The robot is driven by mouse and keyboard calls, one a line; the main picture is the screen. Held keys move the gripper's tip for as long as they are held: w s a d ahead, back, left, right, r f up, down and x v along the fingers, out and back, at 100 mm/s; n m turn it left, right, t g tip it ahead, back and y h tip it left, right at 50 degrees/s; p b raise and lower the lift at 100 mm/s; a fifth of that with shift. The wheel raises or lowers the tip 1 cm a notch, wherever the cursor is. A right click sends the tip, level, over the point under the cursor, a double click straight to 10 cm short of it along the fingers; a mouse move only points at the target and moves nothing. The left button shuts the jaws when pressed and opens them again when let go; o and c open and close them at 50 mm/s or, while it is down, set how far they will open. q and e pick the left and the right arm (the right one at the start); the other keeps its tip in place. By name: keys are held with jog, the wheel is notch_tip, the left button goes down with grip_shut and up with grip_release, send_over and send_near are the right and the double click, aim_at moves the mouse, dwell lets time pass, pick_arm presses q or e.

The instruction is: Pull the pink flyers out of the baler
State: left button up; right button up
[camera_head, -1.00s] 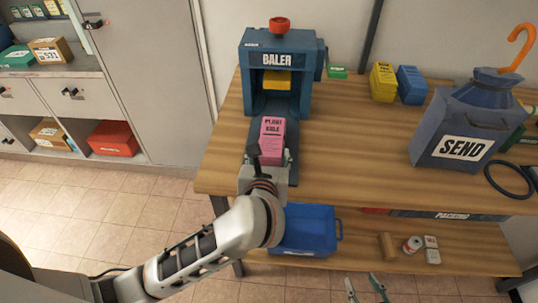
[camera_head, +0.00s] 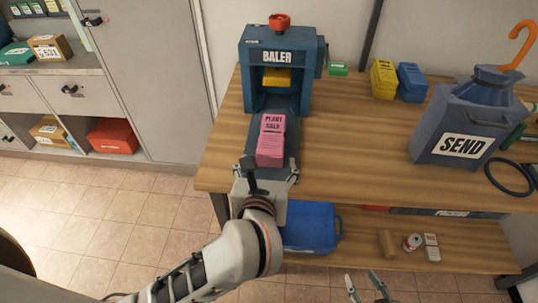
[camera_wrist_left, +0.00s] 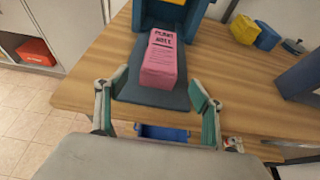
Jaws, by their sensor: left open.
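The blue baler (camera_head: 283,58) stands at the back left of the wooden table. A pink flyer stack (camera_head: 271,140) lies on its dark front tray (camera_head: 291,153), outside the opening; it also shows in the left wrist view (camera_wrist_left: 162,58). My left gripper (camera_head: 267,174) is open and empty at the front end of the tray. In the left wrist view, its fingers (camera_wrist_left: 160,92) are spread to either side of the stack's near end, with gaps on both sides. The tips of my right gripper (camera_head: 365,287) show apart at the bottom edge, low in front of the table.
A yellow block (camera_head: 277,78) sits inside the baler opening. A blue bin (camera_head: 312,228) is on the lower shelf below the tray.

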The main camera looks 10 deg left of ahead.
pick_arm(q)
jog(key=shift+v, duration=2.75)
